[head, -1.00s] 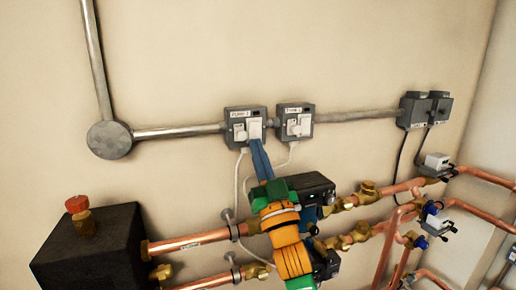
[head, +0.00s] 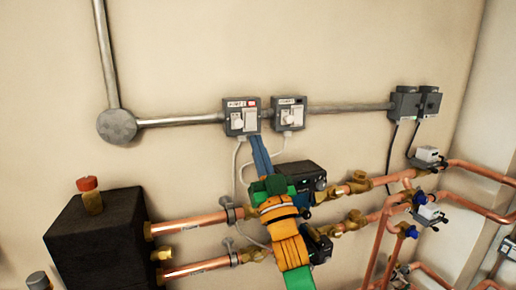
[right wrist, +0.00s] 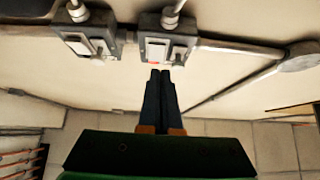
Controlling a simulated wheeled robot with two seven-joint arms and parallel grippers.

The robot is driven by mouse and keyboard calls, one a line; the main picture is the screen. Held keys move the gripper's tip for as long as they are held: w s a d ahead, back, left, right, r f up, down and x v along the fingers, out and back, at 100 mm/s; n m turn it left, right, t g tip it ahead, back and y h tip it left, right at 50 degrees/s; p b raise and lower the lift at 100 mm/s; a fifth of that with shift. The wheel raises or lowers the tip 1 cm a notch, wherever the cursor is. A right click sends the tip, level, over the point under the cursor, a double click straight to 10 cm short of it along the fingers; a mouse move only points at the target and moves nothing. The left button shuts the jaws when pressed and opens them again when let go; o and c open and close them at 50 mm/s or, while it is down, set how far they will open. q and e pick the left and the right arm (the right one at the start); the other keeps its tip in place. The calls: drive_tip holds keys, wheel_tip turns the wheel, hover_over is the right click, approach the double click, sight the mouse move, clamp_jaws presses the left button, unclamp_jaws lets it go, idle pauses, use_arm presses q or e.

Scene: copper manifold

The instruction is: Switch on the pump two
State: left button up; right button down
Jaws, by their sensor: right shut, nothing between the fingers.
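Two grey switch boxes sit side by side on the wall. The left box (head: 242,106) has a label that seems to read pump 2, a red-lit indicator (head: 252,104), a white plug and a white rocker (head: 250,119). The right box (head: 288,113) has a similar plug and rocker, with a dark indicator. My right gripper (head: 258,139) is shut and empty, its blue fingertips just below the left box. In the right wrist view its fingertips (right wrist: 166,73) point at the left box (right wrist: 165,48), apparently a little clear of it. My left gripper is out of view.
Copper pipes (head: 190,227) with brass fittings and dark pumps (head: 297,174) run below the boxes, close to my right arm. White cords hang from the boxes. A black tank (head: 97,235) stands left. Grey conduit (head: 180,121) runs along the wall, with open wall above.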

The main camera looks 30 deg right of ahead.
use_arm(q)
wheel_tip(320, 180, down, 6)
drive_tip(key=b, duration=0.5)
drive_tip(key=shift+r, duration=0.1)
use_arm(e)
drive_tip(key=w+f+v, duration=0.1)
drive_tip(key=v, duration=0.8)
drive_tip(key=shift+s+f, duration=0.2)
drive_tip(key=shift+f, duration=0.25)
